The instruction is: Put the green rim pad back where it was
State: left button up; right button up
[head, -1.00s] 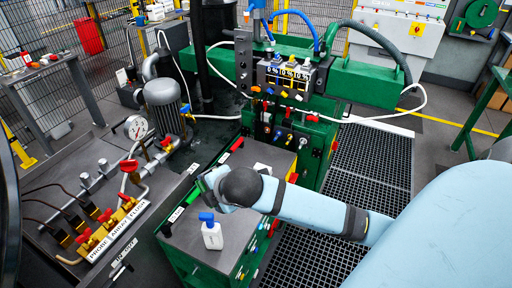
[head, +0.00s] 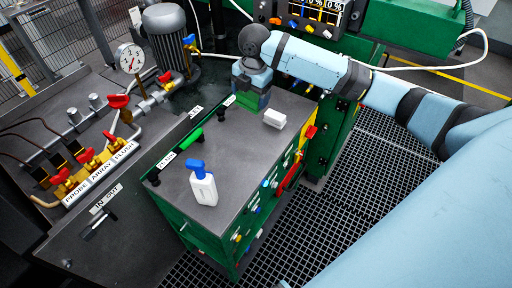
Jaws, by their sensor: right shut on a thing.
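My right gripper (head: 250,92) is over the far end of the grey top of the green cabinet (head: 222,150). It points down and is shut on a dark green block, the green rim pad (head: 241,120), which shows just below the fingers. Much of the pad is hidden by the gripper, and I cannot tell whether it touches the cabinet top. My left gripper is not in view.
A white bottle with a blue cap (head: 202,184) and a small white block (head: 274,118) stand on the cabinet top. A bright green bar (head: 189,140) lies along its left edge. A pressure gauge (head: 130,58) and red-handled valves stand at left.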

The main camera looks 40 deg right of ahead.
jog(key=shift+w+d+g+b, duration=0.2)
jog(key=shift+d+b, duration=0.05)
jog(key=shift+d, duration=0.25)
jog(key=shift+w+d+g+b, duration=0.15)
jog(key=shift+d+g+b, duration=0.05)
jog(key=shift+d, duration=0.25)
jog(key=f, duration=1.9)
jog(key=shift+d+f+b, duration=0.2)
jog(key=shift+f+b, duration=0.15)
jog(key=shift+f, duration=0.05)
jog(key=o, duration=0.7)
jog(key=shift+o, duration=0.2)
notch_tip(320, 180, up, 12)
jog(key=shift+a+p, duration=0.1)
jog(key=shift+p, duration=0.2)
